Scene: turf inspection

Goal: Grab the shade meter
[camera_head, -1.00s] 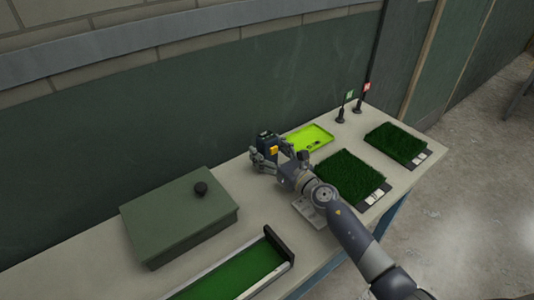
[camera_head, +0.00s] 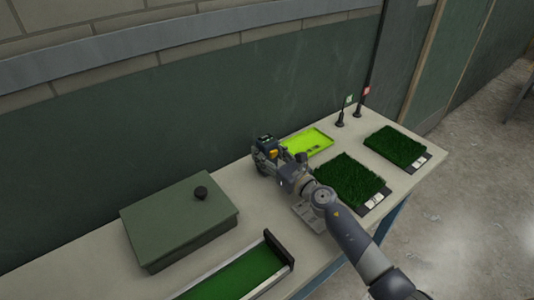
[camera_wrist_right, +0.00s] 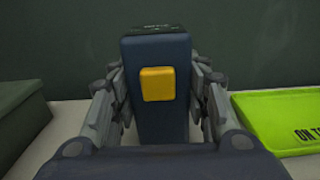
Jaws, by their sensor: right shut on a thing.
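The shade meter (camera_wrist_right: 160,118) is a dark blue upright box with a yellow square on the side facing the right wrist camera. It stands between the fingers of my right gripper (camera_wrist_right: 160,110), which are shut on it from both sides. In the head view the meter (camera_head: 266,140) shows its dark top above my right gripper (camera_head: 264,155), near the back of the table. Its lower end is hidden by the gripper, so I cannot tell whether it touches the table. My left gripper is in neither view.
A lime-green tray (camera_head: 322,135) lies just right of the meter. A green box (camera_head: 160,235) with a black knob is to the left. Two turf samples (camera_head: 340,172) (camera_head: 392,140), two small flags (camera_head: 342,112) (camera_head: 360,104) and a green-floored channel (camera_head: 240,275) share the table (camera_head: 285,235).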

